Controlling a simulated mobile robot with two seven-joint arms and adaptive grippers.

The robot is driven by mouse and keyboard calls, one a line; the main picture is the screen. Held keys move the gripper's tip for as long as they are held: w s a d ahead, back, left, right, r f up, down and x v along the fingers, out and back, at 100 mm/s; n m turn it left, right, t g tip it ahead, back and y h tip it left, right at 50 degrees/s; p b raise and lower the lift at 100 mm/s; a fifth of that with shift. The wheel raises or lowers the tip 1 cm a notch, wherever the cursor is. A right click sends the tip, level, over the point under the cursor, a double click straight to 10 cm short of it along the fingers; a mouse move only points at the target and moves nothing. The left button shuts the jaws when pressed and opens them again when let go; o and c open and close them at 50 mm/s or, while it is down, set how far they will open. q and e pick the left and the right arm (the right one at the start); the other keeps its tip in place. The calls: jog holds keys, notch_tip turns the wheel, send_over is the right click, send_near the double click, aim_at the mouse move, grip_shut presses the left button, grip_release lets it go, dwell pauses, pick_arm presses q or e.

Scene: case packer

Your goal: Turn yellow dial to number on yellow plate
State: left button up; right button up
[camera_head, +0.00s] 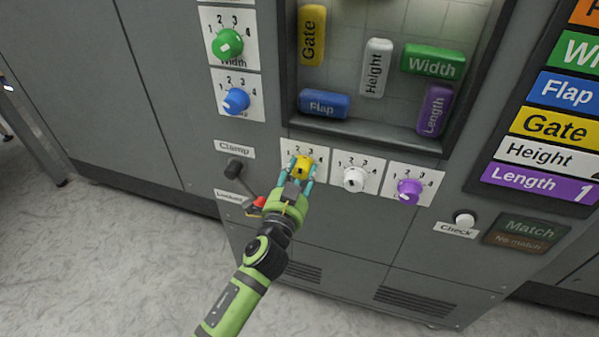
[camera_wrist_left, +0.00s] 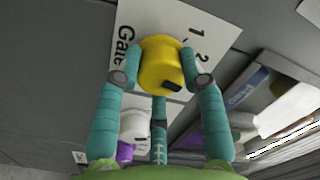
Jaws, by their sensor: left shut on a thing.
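The yellow dial (camera_head: 303,166) sits on a white scale plate (camera_head: 318,152) marked Gate with numbers 1 to 4, on the grey machine front. My left gripper (camera_head: 300,176) is shut on the dial, a teal finger on either side. In the left wrist view the dial (camera_wrist_left: 160,65) sits between the fingers (camera_wrist_left: 162,78), its black mark facing lower right. I cannot tell which number it points at. The yellow Gate plate (camera_head: 553,127) is at the right; its number is outside the picture. My right gripper is not in view.
A white dial (camera_head: 354,179) and a purple dial (camera_head: 409,191) are close on the right. A clamp lever (camera_head: 234,167) is on the left. Green (camera_head: 228,43) and blue (camera_head: 236,100) dials are above left. A check button (camera_head: 464,219) is at lower right.

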pick_arm(q)
jog(key=shift+w+r+m, duration=0.1)
jog(key=shift+r+m, duration=0.3)
jog(key=shift+m, duration=0.6)
jog(key=o, duration=1.1)
jog(key=shift+o, duration=0.2)
jog(key=shift+w+d+f, duration=0.1)
jog(key=shift+f, duration=0.15)
jog(key=v, duration=1.2)
